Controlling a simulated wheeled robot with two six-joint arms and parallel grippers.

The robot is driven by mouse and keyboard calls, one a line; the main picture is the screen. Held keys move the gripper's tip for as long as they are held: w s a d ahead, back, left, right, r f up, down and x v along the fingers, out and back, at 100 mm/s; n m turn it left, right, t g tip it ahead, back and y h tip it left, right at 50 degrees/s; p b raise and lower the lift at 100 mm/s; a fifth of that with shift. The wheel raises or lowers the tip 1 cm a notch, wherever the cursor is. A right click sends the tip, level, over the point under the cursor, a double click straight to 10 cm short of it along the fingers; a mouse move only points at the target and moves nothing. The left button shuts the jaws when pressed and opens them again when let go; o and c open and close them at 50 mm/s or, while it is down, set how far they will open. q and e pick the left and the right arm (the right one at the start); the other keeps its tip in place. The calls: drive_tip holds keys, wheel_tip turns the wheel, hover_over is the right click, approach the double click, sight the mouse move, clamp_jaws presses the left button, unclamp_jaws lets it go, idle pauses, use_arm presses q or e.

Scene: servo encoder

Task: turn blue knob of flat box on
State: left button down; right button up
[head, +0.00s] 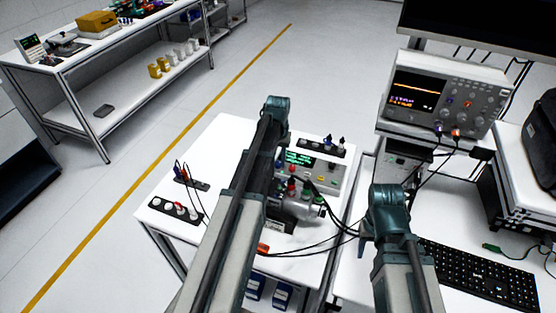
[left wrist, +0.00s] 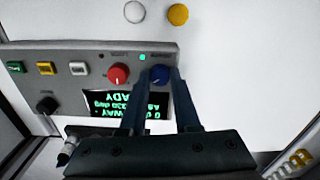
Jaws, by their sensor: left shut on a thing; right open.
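The flat box (head: 326,175) is a light grey panel with a green-text display, on the white table. In the left wrist view the panel (left wrist: 80,62) appears upside down, with a red knob (left wrist: 118,74) and the blue knob (left wrist: 160,75). My left gripper (left wrist: 168,74) is shut on the blue knob, its fingers partly covering it. A small green light (left wrist: 142,57) glows near the knob. In the head view my left arm hides the knob and fingertips. My right gripper (head: 366,243) is open and away to the right of the box.
A motor-like device (head: 298,212) with cables sits in front of the box. Black connector strips (head: 175,209) lie at the table's left. An oscilloscope (head: 450,95) and keyboard (head: 480,272) are on the right bench. The table's left back is clear.

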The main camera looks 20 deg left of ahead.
sight(278, 163)
use_arm(q)
drive_tip(key=shift+m, duration=1)
drive_tip(key=c, duration=0.6)
unclamp_jaws()
wheel_tip(278, 163, up, 14)
drive_tip(key=p, duration=1.3)
drive_tip(key=shift+f+p, duration=0.1)
drive_tip(key=shift+p, duration=0.3)
use_arm(e)
wheel_tip(278, 163, up, 14)
use_arm(q)
drive_tip(key=shift+s+f, duration=0.1)
use_arm(e)
drive_tip(key=shift+s+f, duration=0.1)
drive_tip(key=shift+f, duration=0.05)
